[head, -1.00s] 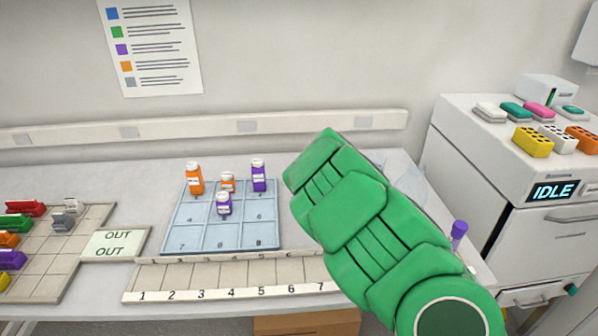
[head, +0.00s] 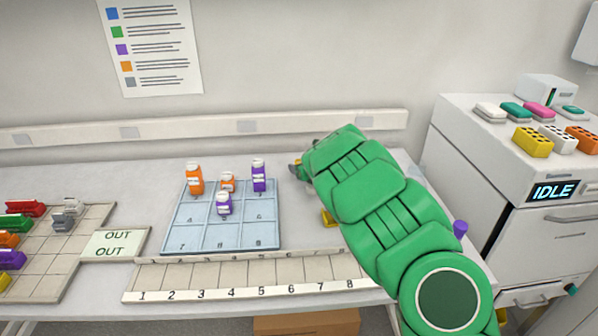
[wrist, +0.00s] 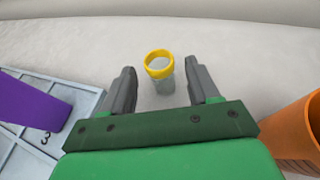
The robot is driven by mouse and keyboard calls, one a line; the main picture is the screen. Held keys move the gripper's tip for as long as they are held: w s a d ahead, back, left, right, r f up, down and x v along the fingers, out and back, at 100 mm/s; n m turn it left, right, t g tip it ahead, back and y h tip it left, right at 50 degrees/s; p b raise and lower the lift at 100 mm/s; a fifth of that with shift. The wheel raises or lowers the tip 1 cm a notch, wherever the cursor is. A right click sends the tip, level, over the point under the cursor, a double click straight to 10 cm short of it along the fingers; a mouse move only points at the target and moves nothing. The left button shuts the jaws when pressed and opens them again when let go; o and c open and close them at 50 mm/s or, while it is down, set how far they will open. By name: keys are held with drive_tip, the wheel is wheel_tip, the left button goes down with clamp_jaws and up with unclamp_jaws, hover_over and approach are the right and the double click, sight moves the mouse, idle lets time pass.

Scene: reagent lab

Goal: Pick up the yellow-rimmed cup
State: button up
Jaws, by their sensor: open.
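The yellow-rimmed cup (wrist: 160,66) stands upright on the pale bench in the wrist view, with a clear body below the yellow rim. My gripper (wrist: 162,74) is open, with one grey finger on each side of the cup. The cup shows between the fingertips, apart from both; how deep it sits between them is hard to tell. In the head view my green arm reaches over the bench right of the blue tray and hides most of this spot. One grey fingertip shows at the arm's far end there.
The blue tray (head: 190,233) holds orange and purple bottles; a purple bottle (wrist: 28,107) is close on the left in the wrist view. An orange container (wrist: 295,138) is close on the right. A yellow piece (head: 328,218) shows partly beneath my arm. The wall is behind.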

drive_tip(key=shift+w+f, duration=0.15)
drive_tip(key=shift+w, duration=0.25)
drive_tip(key=shift+a, duration=0.1)
drive_tip(key=c, duration=1.1)
clamp_jaws()
